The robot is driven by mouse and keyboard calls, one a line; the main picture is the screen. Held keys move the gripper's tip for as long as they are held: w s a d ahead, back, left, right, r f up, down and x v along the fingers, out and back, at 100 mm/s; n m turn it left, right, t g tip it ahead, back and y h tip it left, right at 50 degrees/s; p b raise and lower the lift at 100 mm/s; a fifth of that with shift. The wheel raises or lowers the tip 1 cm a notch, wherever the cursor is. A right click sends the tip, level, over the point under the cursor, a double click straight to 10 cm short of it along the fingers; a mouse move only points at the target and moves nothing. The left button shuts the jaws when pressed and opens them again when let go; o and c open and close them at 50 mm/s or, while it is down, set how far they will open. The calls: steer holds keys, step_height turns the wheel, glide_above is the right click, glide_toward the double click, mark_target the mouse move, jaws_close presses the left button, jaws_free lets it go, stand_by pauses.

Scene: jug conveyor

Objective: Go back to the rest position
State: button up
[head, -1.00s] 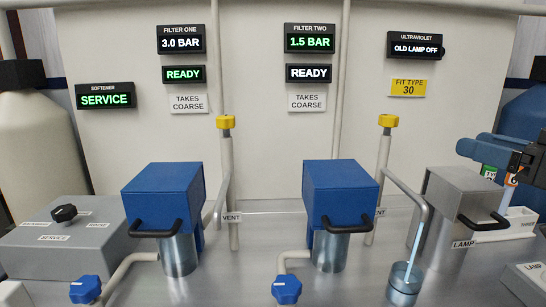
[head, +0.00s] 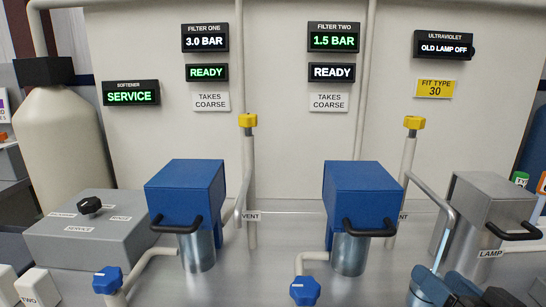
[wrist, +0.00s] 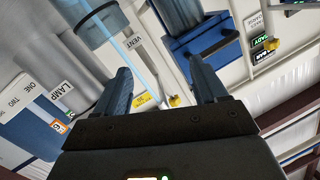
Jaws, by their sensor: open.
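My gripper (head: 440,285) is at the bottom right of the head view, with blue fingers, low in front of the metal outlet pipe. In the wrist view its two blue fingers (wrist: 160,68) stand apart with nothing between them. A clear cup with water (wrist: 100,22) shows beyond the fingers at the upper left of the wrist view, under a stream. In the head view the cup is mostly hidden behind my gripper.
Two blue filter housings (head: 185,188) (head: 362,190) with black handles stand on the metal bench. A grey lamp box (head: 482,210) is at right, near my gripper. A grey softener box (head: 90,228) is at left. Blue knobs (head: 107,280) (head: 305,291) sit at the front.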

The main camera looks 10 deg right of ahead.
steer(key=s+a+f+g+h, duration=0.1)
steer(key=s+a+f, duration=0.5)
steer(key=s+f, duration=0.1)
steer(key=s+a+n+y, duration=0.1)
steer(key=s+a, duration=0.3)
steer(key=s, duration=0.6)
steer(key=s+a+n+g+y, duration=0.1)
steer(key=s+a+n, duration=0.2)
steer(key=s, duration=0.8)
steer(key=shift+s+a+n, duration=0.25)
steer(key=shift+a+n, duration=0.1)
steer(key=shift+n, duration=0.15)
